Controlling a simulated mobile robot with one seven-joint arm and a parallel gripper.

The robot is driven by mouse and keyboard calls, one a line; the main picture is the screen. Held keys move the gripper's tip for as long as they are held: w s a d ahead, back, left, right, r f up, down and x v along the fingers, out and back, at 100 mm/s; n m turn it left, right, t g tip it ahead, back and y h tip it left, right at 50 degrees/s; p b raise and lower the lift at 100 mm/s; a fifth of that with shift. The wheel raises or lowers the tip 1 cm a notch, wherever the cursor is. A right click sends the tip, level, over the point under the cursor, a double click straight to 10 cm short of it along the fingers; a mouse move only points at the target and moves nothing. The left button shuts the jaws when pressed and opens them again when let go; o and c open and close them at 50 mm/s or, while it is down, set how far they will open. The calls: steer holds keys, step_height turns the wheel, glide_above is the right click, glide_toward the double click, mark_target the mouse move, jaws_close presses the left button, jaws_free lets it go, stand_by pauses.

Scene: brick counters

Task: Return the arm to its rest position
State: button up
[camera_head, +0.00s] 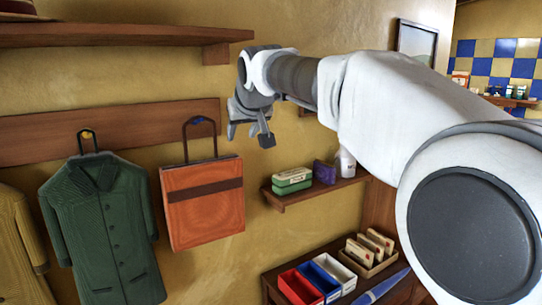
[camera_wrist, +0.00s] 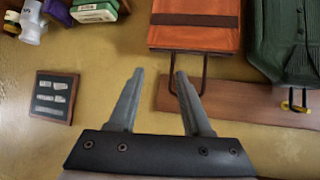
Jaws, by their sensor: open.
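My arm reaches from the right side of the head view toward the wall, above the small shelf. My gripper (camera_head: 250,132) is at its end, up and to the right of the orange bag. In the wrist view my gripper (camera_wrist: 157,78) has its two fingers apart with nothing between them. The orange bag (camera_head: 202,203) hangs by its dark handle from a wooden peg rail; it also shows in the wrist view (camera_wrist: 195,22), beyond the fingertips. The handle appears near the right finger in that view, but I cannot tell the distance.
A wooden rail (camera_head: 120,134) holds a green coat (camera_head: 103,232) and a yellow garment (camera_head: 20,250). A wooden shelf (camera_head: 120,34) is above. A small shelf (camera_head: 318,190) bears boxes and a white bottle (camera_head: 345,163). Below are red (camera_head: 298,287), blue and white bins. A plaque (camera_wrist: 54,97) is on the wall.

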steer(key=s+d+f+m+g+h, duration=0.15)
steer(key=s+d+f, duration=0.25)
steer(key=s+d, duration=0.5)
steer(key=s+d+f+m+g+h, duration=0.15)
steer(key=s+d+f, duration=0.35)
steer(key=s+d, duration=0.5)
steer(key=s+d+f+m, duration=0.1)
steer(key=s+d+f, duration=0.2)
steer(key=s+f, duration=0.3)
steer(key=s+d+f+m+g, duration=0.1)
steer(key=s+d+f, duration=0.2)
steer(key=s+f, duration=0.3)
steer(key=s, duration=0.3)
steer(key=shift+s+d+f+h, duration=0.15)
steer(key=shift+s+d+h, duration=0.05)
steer(key=shift+d+h, duration=0.2)
